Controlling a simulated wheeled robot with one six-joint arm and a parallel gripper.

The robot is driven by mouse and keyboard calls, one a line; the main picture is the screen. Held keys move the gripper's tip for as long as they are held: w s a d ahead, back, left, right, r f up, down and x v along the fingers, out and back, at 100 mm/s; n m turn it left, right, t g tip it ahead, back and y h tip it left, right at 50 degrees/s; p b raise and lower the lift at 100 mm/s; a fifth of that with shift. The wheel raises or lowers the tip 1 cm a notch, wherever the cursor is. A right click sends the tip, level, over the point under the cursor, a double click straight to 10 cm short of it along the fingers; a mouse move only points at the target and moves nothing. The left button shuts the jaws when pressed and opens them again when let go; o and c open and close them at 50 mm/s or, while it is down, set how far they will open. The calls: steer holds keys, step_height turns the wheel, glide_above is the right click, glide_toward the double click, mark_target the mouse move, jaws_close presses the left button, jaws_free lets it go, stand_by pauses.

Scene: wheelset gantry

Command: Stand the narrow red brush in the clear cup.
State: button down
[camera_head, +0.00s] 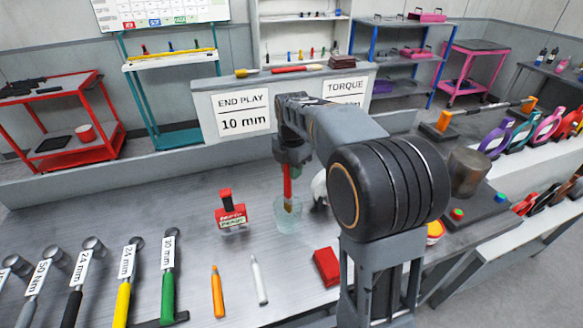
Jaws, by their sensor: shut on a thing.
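The narrow red brush (287,181) hangs upright below my gripper (289,162), which is shut on its upper part. The fingers are small and partly hidden by my arm. The clear cup (281,220) stands on the grey bench directly below. The brush's tan lower end overlaps the cup's mouth and shows within its outline. I cannot tell whether it touches the bottom.
A red stamp-like block (230,212) stands left of the cup. An orange marker (217,291), a white marker (259,279) and a red box (326,267) lie in front. A raised ledge (204,101) runs behind.

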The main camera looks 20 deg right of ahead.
steer(key=shift+f+b, duration=0.55)
steer(key=shift+f, duration=0.4)
steer(key=c, duration=0.9)
jaws_free()
steer(key=shift+r, duration=0.1)
step_height(320, 180, up, 14)
steer(key=shift+f, duration=0.2)
